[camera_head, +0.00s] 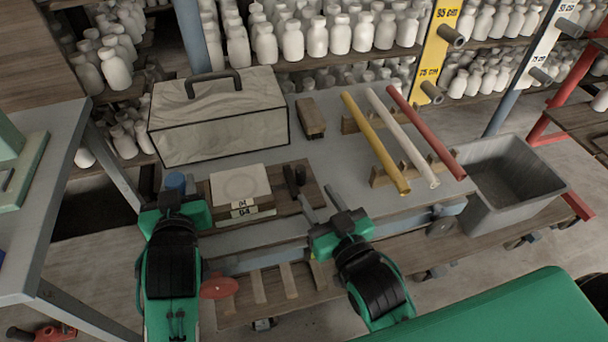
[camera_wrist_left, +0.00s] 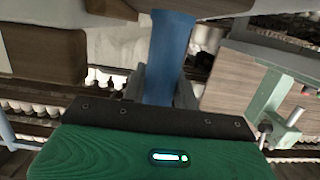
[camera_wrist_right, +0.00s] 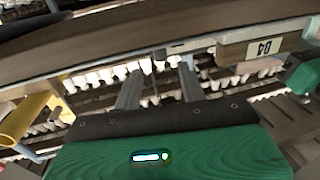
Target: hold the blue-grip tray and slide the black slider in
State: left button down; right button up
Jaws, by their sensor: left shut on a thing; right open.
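The wooden tray (camera_head: 313,195) lies on the grey bench top, with a pale square slab (camera_head: 240,184) and a "04" label (camera_head: 244,211) at its front. The blue grip (camera_head: 175,182) stands at its left end. My left gripper (camera_head: 171,196) is shut on this grip, which rises between the fingers in the left wrist view (camera_wrist_left: 170,55). The black slider (camera_head: 291,182) sits on the tray to the right of the slab, apart from it. My right gripper (camera_head: 322,203) is open and empty, to the right of and nearer than the slider. The right wrist view shows both fingers (camera_wrist_right: 160,85) apart.
A pale box with a dark handle (camera_head: 218,121) stands behind the tray. A small wooden block (camera_head: 310,118) and yellow, white and red rods (camera_head: 376,143) on wooden rests lie behind and right. A grey bin (camera_head: 512,185) stands at the bench's right end. Shelves of white bottles are behind.

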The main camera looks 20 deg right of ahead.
aim_at(302, 175)
jog(key=shift+w+a, duration=0.2)
jog(key=shift+w, duration=0.95)
jog(key=shift+w+a, duration=0.2)
jog(key=shift+w, duration=1)
jog(key=shift+w+a, duration=0.2)
jog(key=shift+w, duration=0.95)
grip_shut()
